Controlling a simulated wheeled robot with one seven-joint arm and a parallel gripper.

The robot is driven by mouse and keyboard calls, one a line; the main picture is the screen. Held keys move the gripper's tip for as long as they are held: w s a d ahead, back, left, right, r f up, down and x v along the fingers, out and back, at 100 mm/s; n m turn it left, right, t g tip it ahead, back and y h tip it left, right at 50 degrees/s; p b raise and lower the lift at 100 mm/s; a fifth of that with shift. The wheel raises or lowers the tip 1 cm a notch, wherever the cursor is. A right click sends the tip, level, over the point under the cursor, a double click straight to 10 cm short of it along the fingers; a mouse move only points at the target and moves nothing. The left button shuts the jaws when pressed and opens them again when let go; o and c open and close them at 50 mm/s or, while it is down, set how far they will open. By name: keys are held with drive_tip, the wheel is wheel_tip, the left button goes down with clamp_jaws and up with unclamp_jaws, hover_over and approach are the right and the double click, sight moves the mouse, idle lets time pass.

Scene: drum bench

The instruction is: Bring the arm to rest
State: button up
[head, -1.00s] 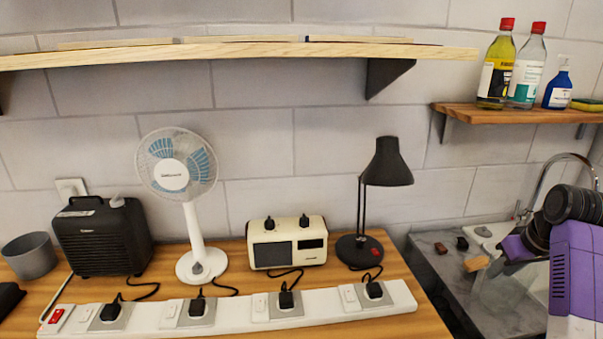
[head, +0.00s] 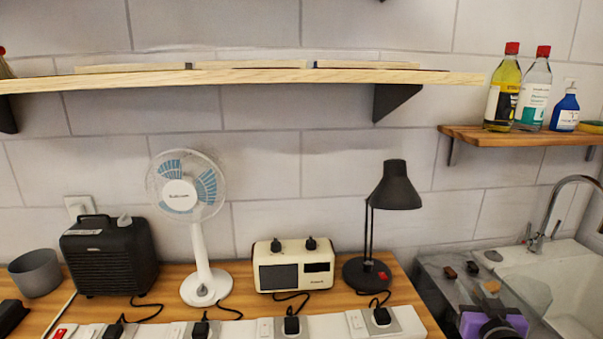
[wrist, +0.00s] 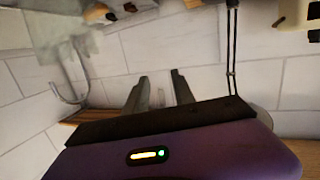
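My arm's purple and black part (head: 495,325) shows low at the lower right of the head view, in front of the grey counter beside the sink. In the wrist view, my gripper (wrist: 161,80) has two grey fingers standing apart with nothing seen between them. The wrist picture looks upside down, with wall tiles behind the fingers. The fingers cannot be made out clearly in the head view.
The wooden bench holds a black heater (head: 108,257), a white fan (head: 200,265), a cream radio (head: 293,268), a black lamp (head: 395,188) and a white power strip (head: 330,327). The sink (head: 535,275) and tap (head: 550,215) are right. Bottles (head: 502,92) stand on a small shelf (head: 470,134).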

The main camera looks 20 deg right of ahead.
drive_tip(key=s+a+f+n+t+y, duration=0.1)
drive_tip(key=s+a+t, duration=0.1)
drive_tip(key=s+a, duration=0.85)
drive_tip(key=s+a+f+n+t+y, duration=0.1)
drive_tip(key=s+a+t+y, duration=0.1)
drive_tip(key=s+a, duration=0.8)
drive_tip(key=s+a+f+n+g+y, duration=0.3)
drive_tip(key=s+a+y, duration=0.2)
drive_tip(key=s+a, duration=0.7)
drive_tip(key=shift+s+a+n, duration=0.35)
drive_tip(key=shift+s+n, duration=0.05)
drive_tip(key=shift+s, duration=0.45)
drive_tip(key=shift+f, duration=0.15)
